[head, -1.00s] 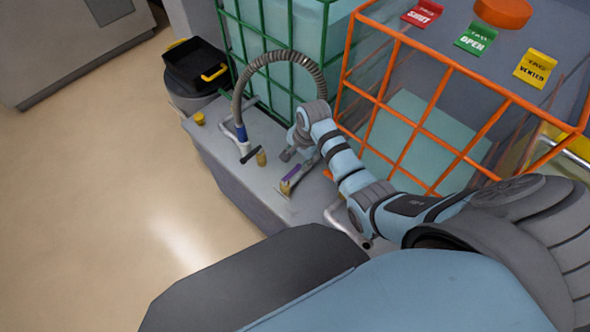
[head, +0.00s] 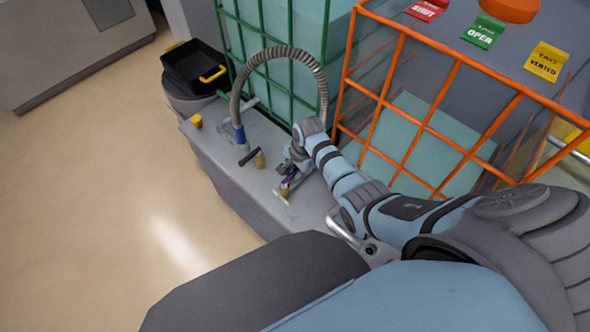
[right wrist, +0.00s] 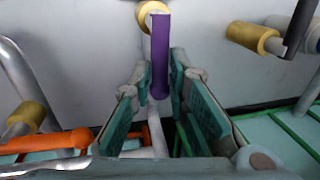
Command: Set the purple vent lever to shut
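The purple vent lever (head: 290,176) is on the grey ledge below the cages in the head view, partly hidden by my right gripper (head: 287,168). In the right wrist view the purple lever (right wrist: 160,55) hangs from a brass-coloured fitting (right wrist: 151,16) and reaches down between the green-padded fingers of my right gripper (right wrist: 158,85). One finger is on each side of it. The fingers look open, with narrow gaps beside the lever; firm contact is not visible. My left gripper is out of view.
The orange cage (head: 428,122) stands close to my right arm, and the green cage (head: 268,85) is behind. A ribbed hose (head: 277,51) arches over the ledge. A dark-handled brass valve (head: 260,160) is left of the lever. Red, green and yellow tags lie above.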

